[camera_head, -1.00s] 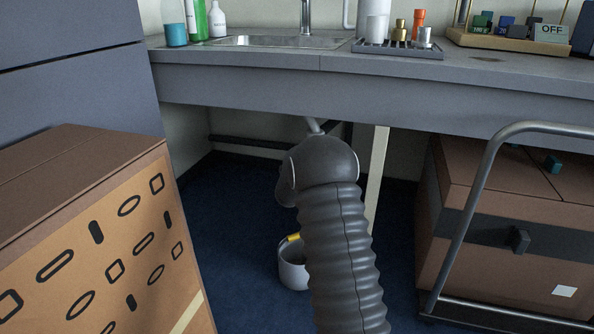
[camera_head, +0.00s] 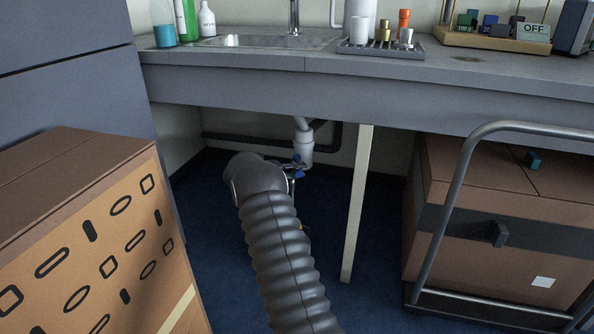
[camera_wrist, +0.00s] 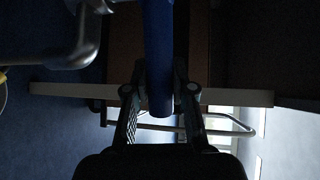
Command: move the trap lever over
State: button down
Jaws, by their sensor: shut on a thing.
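The trap lever is blue; in the wrist view the lever (camera_wrist: 158,50) runs down from the top between my fingers. My gripper (camera_wrist: 160,92) is shut on it, with one dark finger on each side. In the head view small blue parts of the lever (camera_head: 299,173) show below the white trap pipe (camera_head: 304,148) under the sink. My gripper is mostly hidden there behind my arm. A grey bent pipe (camera_wrist: 80,52) shows at the upper left of the wrist view.
A light table leg (camera_head: 357,205) stands right of the trap. A cart with a metal handle (camera_head: 460,190) and brown box (camera_head: 465,270) is at the right. A patterned brown box (camera_head: 90,265) stands at the left. Blue floor between is open.

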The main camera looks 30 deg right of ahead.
jog(key=shift+f, duration=0.1)
dwell(0.3)
jog(key=c, duration=0.9)
grip_release()
jog(key=shift+d, duration=0.1)
jog(key=shift+c, duration=0.2)
jog(key=shift+a, duration=0.2)
jog(key=v, duration=1.1)
jog(key=shift+a, duration=0.4)
jog(key=shift+w, duration=0.1)
